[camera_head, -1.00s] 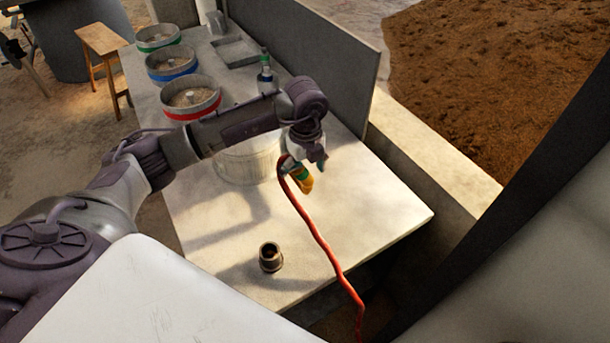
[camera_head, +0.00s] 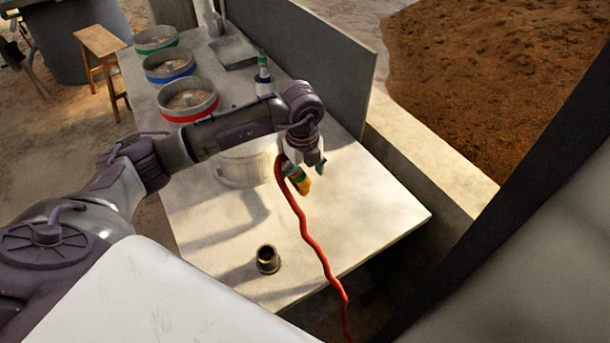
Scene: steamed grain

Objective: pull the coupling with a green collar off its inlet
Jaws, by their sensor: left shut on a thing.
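My left gripper (camera_head: 301,170) is over the table, to the right of a pale round vessel (camera_head: 240,165). It is shut on the coupling (camera_head: 303,186), which has a green collar and a yellow-orange end pointing down and to the right. A red hose (camera_head: 302,225) curves from the coupling over the table's front edge. The gripper partly hides the coupling. I cannot tell whether the coupling touches the vessel or is apart from it. An open, dark metal socket (camera_head: 267,260) stands upright and empty near the table's front edge. My right gripper is not in view.
Three round tubs with red (camera_head: 188,104), blue (camera_head: 169,66) and green (camera_head: 156,40) bands line the table's left side. A bottle (camera_head: 262,77) and a grey tray (camera_head: 233,52) stand behind. A grey panel (camera_head: 335,70) borders the right. The table's front right (camera_head: 375,215) is clear.

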